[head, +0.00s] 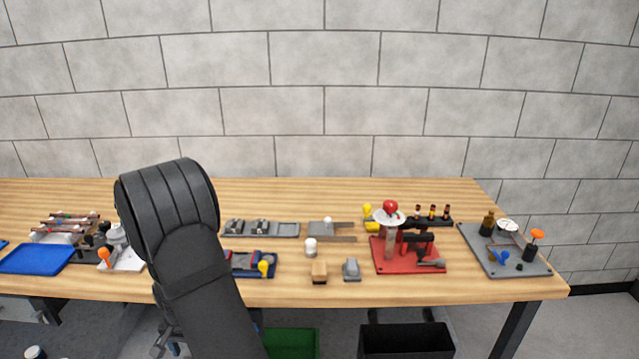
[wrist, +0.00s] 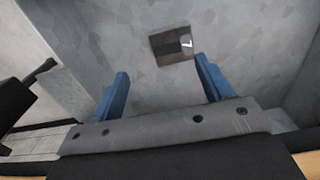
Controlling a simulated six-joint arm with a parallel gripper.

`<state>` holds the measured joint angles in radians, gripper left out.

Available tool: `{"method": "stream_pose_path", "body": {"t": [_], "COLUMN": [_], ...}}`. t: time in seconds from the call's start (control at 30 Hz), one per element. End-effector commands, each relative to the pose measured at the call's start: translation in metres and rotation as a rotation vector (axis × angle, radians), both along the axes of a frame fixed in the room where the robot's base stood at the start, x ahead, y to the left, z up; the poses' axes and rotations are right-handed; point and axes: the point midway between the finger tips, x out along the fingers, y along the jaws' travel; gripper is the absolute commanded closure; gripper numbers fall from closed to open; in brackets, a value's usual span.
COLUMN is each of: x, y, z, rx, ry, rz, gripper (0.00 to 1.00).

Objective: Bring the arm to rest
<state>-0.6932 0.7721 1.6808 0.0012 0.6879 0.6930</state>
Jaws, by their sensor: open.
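My gripper (wrist: 161,68) shows in the wrist view with its two blue fingers spread wide apart. Nothing is between them. Beyond the fingers is a mottled grey surface with a small square brown and dark thing on it, too small to name. In the head view my black arm rises in front of the left part of the bench, bent at a rounded joint.
The wooden bench (head: 400,292) carries a blue tray (head: 38,259), a red base plate (head: 408,265) with a fixture, and a grey plate (head: 510,262) at right. A green bin (head: 292,344) and black bin (head: 405,341) stand below the front edge. The bench's back strip is clear.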

Motion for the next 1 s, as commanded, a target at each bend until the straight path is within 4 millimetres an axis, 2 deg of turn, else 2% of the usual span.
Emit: {"method": "stream_pose_path", "body": {"t": [0.57, 1.0], "x": [0.016, 0.050], "y": [-0.100, -0.129], "z": [0.061, 0.126], "rx": [0.001, 0.001], "ry": [-0.002, -0.001], "rz": [-0.004, -0.460], "gripper": [0.28, 0.28]}}
